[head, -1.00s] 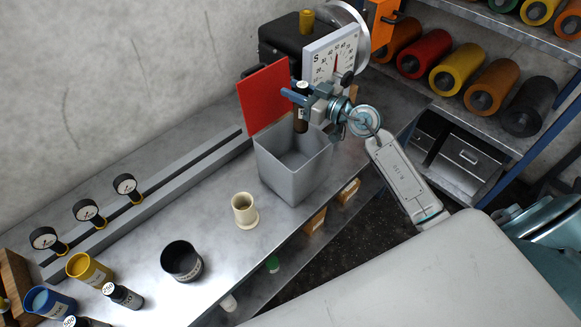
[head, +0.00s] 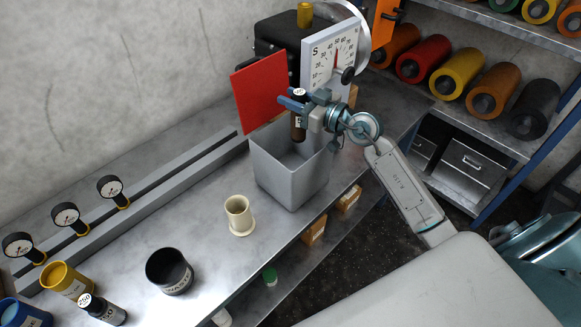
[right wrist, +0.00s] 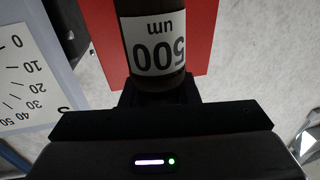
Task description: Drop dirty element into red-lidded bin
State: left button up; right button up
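The bin (head: 288,180) is a grey open-topped box on the bench, with its red lid (head: 258,92) standing open at the back. The dirty element is a dark brown cylinder (head: 298,132) with a white label. My right gripper (head: 299,107) is shut on it and holds it roughly upright above the bin's opening, toward the right rear. How far its lower end is above the rim is unclear. In the right wrist view the element (right wrist: 155,45) reads "500 um" in front of the red lid (right wrist: 202,40). My left gripper is not in view.
A cream flanged cup (head: 239,215) and a black cup (head: 169,271) stand left of the bin. A yellow cup (head: 66,280), a "250" cylinder (head: 101,308) and several gauges are at left. A white dial (head: 330,60) stands behind the gripper. Rollers fill the right shelf.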

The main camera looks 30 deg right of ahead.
jog(key=o, duration=0.5)
jog(key=v, duration=1.1)
jog(key=shift+b, duration=0.4)
jog(key=shift+a, duration=0.1)
